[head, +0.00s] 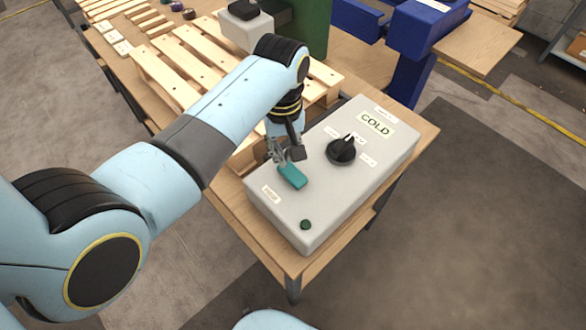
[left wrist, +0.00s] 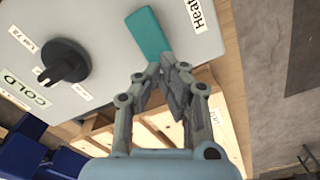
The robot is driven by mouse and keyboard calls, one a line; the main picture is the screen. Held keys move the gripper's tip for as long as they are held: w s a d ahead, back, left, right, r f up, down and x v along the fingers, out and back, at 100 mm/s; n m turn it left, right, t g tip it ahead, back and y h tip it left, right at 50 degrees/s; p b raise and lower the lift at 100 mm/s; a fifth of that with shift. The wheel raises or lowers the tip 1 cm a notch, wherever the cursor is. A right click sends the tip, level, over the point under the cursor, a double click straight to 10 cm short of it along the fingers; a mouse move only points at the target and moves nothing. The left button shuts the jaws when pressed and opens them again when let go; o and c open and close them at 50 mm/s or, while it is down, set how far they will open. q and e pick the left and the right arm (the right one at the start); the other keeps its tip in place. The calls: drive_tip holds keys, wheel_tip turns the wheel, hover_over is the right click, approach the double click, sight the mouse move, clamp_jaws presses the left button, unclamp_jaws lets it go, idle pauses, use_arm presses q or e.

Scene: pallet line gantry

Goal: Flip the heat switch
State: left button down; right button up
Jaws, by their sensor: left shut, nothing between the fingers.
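A grey control box (head: 335,205) lies on the wooden table. On its top is a teal switch lever (head: 293,176), beside a small label that reads "Heat" in the left wrist view (left wrist: 198,14). The lever also shows in the left wrist view (left wrist: 148,34). My left gripper (head: 287,162) is shut and empty, its fingertips right at one end of the lever; in the left wrist view the fingertips (left wrist: 166,62) are close to that end. I cannot tell whether they touch it. My right gripper is not in view.
The box also carries a black rotary knob (head: 341,151), a "COLD" sign (head: 375,124) and a small dark green button (head: 305,224). A wooden pallet (head: 180,62) lies behind the box. Blue and green machine parts stand at the back. The floor at right is clear.

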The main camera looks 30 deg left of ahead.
use_arm(q)
drive_tip(key=shift+f+b, duration=0.7)
drive_tip(key=shift+f, duration=0.65)
idle(0.5)
drive_tip(key=shift+r, duration=0.1)
wheel_tip(320, 180, up, 3)
drive_tip(key=p, duration=0.3)
drive_tip(key=shift+r, duration=1.85)
drive_tip(key=shift+s+a, duration=0.1)
